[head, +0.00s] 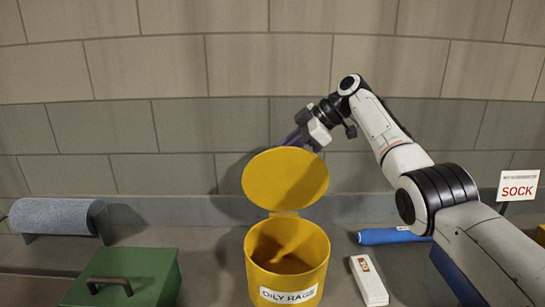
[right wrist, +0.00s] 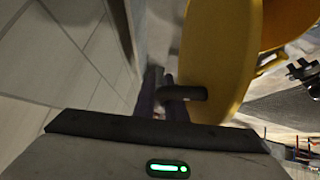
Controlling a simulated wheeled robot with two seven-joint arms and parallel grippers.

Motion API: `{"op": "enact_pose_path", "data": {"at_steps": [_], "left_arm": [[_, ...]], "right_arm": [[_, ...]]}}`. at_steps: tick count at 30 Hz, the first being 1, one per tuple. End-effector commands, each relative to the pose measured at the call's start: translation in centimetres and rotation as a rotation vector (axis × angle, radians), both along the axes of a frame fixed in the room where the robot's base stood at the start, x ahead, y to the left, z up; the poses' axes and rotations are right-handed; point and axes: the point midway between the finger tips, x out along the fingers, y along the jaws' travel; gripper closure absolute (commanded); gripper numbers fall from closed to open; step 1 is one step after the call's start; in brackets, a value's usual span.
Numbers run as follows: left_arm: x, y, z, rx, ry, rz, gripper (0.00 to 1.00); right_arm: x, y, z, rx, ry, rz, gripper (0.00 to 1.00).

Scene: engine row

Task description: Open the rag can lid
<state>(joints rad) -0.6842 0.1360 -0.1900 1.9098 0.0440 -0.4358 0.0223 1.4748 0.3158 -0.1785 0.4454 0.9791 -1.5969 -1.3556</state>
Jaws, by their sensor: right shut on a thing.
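The yellow rag can (head: 287,262), labelled "OILY RAGS", stands on the bench in the head view. Its round yellow lid (head: 285,180) is swung up and stands nearly upright at the back of the can, so the can's mouth is open. The lid also shows in the right wrist view (right wrist: 222,60), with a dark handle (right wrist: 188,93) on its face. My right gripper (head: 290,140) is behind the lid's upper edge, shut on the lid's handle. The fingertips are partly hidden by the lid in the head view. My left gripper is not in view.
A green box (head: 150,268) with a dark handle is left of the can, with a grey roll (head: 50,216) behind it. A blue object (head: 392,235) and a white box (head: 368,280) lie to the right. A "SOCK" sign (head: 518,186) stands far right. A block wall rises behind.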

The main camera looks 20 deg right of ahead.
Motion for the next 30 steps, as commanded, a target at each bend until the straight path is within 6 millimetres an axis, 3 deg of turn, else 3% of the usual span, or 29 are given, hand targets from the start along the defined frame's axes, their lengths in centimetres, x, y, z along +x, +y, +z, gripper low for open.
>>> {"op": "enact_pose_path", "data": {"at_steps": [9, 10, 11, 20, 26, 30], "left_arm": [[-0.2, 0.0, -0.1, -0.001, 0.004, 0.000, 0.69], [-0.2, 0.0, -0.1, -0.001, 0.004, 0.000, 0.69], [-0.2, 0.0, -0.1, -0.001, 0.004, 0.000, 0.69], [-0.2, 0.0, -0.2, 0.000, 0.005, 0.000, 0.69], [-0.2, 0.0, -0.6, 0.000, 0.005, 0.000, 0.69], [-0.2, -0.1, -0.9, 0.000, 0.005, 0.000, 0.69]], "right_arm": [[-0.1, 0.0, -0.5, -0.002, 0.011, 0.000, 1.00], [-0.1, 0.0, -0.5, -0.003, 0.013, 0.000, 0.84], [-0.1, 0.0, -0.5, -0.003, 0.012, 0.001, 0.82], [-0.1, -0.1, -0.2, -0.002, 0.006, 0.000, 0.82], [-0.8, -1.5, 1.3, -0.002, 0.002, -0.002, 0.82], [-1.9, -3.3, 3.3, -0.002, 0.004, -0.002, 0.82]]}}
